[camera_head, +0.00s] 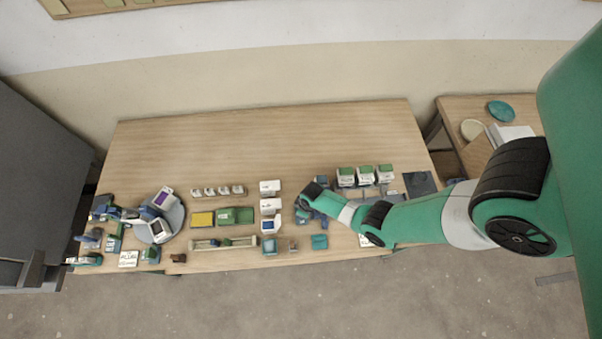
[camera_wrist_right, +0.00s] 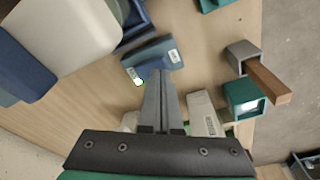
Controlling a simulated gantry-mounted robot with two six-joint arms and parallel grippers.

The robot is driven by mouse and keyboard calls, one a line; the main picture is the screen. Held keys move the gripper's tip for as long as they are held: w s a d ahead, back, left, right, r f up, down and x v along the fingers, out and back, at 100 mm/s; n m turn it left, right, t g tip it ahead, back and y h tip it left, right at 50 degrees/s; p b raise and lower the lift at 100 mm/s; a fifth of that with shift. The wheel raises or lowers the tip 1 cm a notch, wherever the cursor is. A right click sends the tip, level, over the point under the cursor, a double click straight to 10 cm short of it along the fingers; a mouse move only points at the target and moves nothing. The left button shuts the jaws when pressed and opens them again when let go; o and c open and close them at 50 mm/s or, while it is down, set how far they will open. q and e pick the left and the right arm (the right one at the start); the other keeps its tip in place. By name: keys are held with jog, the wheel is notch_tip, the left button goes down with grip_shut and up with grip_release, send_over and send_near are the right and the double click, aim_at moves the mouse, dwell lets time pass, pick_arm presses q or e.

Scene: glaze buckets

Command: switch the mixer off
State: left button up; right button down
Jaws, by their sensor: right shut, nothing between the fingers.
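In the right wrist view, a blue block (camera_wrist_right: 152,58) with small white labels lies just beyond my right fingertips. A small lit green spot (camera_wrist_right: 139,82) shows at its near left corner. My right gripper (camera_wrist_right: 160,78) is shut and empty, its tips at or very near the block's near edge; I cannot tell whether they touch. A large white rounded body with blue parts (camera_wrist_right: 75,35) fills the upper left and may be the mixer. In the head view, my right gripper (camera_head: 309,208) is over the table right of centre, partly hidden by its wrist. My left gripper is not seen.
Teal and grey square holders (camera_wrist_right: 243,98), one with a wooden bar (camera_wrist_right: 268,82), stand right of the fingers. Green-lidded white containers (camera_head: 366,176) stand right of my gripper on the table (camera_head: 255,135). The table's back half is clear.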

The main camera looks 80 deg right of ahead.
jog(key=shift+f+b, duration=0.45)
jog(key=shift+f, duration=0.15)
jog(key=shift+r, duration=0.1)
notch_tip(320, 180, up, 7)
jog(key=p, duration=0.7)
dwell(0.4)
